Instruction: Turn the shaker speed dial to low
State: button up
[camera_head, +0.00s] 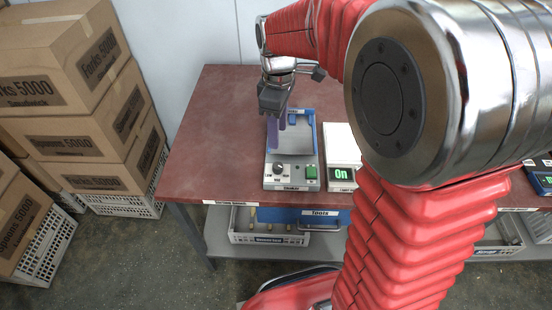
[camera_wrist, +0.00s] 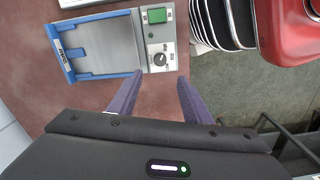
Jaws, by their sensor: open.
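The shaker (camera_head: 292,172) stands on the red-brown table, with a grey front panel and a blue-framed tray. Its round dark speed dial (camera_head: 278,168) is at the left of the panel, beside a green switch (camera_head: 312,172). The dial also shows in the wrist view (camera_wrist: 160,58); its exact pointer setting is too small to read. My gripper (camera_head: 277,138) is over the shaker's left side, behind the dial in the head view. In the wrist view its two purple fingers (camera_wrist: 158,80) are apart, with nothing between them, and their tips point toward the dial without visibly touching it.
A white device (camera_head: 342,179) with a display reading "On" stands right of the shaker. Cardboard boxes (camera_head: 75,100) are stacked on crates at the left. A blue tools box (camera_head: 320,221) is below the table. The table left of the shaker is clear.

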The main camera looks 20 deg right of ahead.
aim_at(278, 165)
notch_tip(278, 165, down, 14)
jog(key=shift+r, duration=0.1)
dwell(0.9)
jog(key=shift+c, duration=0.7)
jog(key=c, duration=0.9)
